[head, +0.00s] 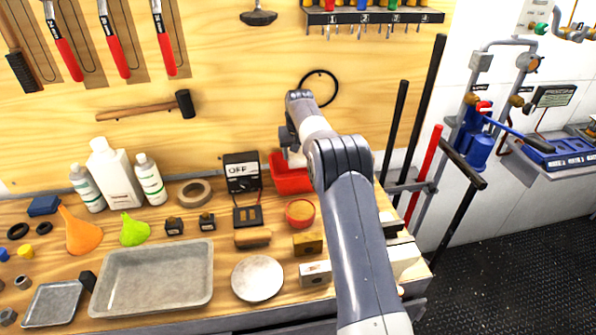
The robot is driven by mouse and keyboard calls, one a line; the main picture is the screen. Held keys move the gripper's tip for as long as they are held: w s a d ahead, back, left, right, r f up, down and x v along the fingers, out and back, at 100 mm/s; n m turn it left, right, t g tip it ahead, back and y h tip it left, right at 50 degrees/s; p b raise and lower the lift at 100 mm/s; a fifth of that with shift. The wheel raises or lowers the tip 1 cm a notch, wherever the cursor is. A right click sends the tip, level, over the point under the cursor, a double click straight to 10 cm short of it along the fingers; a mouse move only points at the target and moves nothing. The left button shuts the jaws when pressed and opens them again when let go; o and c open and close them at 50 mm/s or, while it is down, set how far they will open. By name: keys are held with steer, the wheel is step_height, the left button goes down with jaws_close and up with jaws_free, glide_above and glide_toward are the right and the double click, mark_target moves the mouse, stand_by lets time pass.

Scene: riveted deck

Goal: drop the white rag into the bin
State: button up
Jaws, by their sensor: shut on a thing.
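My gripper (290,146) is at the back of the bench, pointing down over the red bin (288,184). It is shut on the white rag (297,160), of which only a small pale part shows between the gripper and my arm. The rag is at the bin's opening; I cannot tell whether it hangs above the rim or reaches inside. My arm hides the right part of the bin.
A grey metal tray (153,279) and a pale round plate (257,278) lie nearer. Tools hang on the wooden wall behind.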

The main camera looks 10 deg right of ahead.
step_height(320, 180, down, 7)
steer(key=shift+f+p, duration=0.2)
steer(key=shift+p, duration=0.5)
steer(key=shift+f+b, duration=0.5)
steer(key=shift+f, duration=0.1)
steer(key=shift+f, duration=0.1)
steer(key=o, duration=1)
